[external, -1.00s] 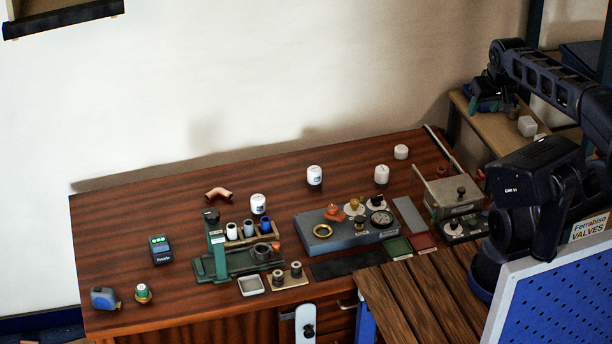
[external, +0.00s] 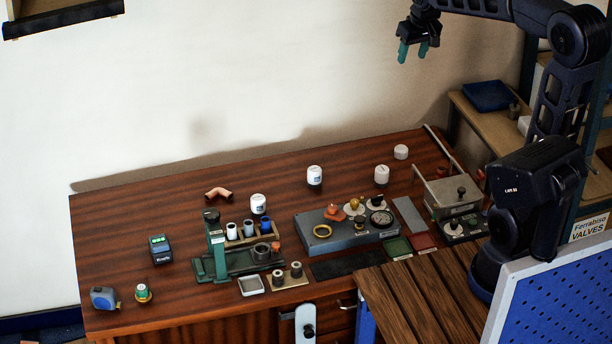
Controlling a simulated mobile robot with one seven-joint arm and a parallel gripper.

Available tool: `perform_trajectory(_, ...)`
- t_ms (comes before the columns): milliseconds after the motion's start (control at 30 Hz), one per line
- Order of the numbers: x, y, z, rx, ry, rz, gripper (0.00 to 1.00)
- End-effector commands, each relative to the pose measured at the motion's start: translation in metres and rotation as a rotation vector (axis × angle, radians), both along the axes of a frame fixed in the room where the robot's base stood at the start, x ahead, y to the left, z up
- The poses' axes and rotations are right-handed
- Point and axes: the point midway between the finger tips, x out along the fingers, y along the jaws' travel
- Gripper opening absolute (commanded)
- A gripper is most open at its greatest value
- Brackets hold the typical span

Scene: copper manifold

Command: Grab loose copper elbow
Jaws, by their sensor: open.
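A loose copper elbow (external: 218,193) lies on the wooden bench top (external: 130,215), left of centre towards the back, behind a green fixture. It is a short bent pipe in a pinkish copper colour. My gripper (external: 413,53) has green fingertips pointing down and spread apart. It is open and empty, high above the right side of the bench and far to the right of the elbow. Nothing covers the elbow.
The green fixture (external: 213,235) and a rack of small cylinders (external: 250,235) stand in front of the elbow. A white jar (external: 258,203) stands close to its right. A grey manifold block (external: 340,235) sits mid-bench. The bench left of the elbow is mostly clear.

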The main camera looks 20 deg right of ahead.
Motion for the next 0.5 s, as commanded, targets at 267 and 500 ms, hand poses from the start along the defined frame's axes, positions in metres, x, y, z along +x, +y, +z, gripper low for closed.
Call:
perform_trajectory(267,0.074,0.057,-0.020,-0.009,0.043,0.062,0.50)
perform_trajectory(500,0.130,0.112,-0.050,-0.018,0.078,0.112,0.50)
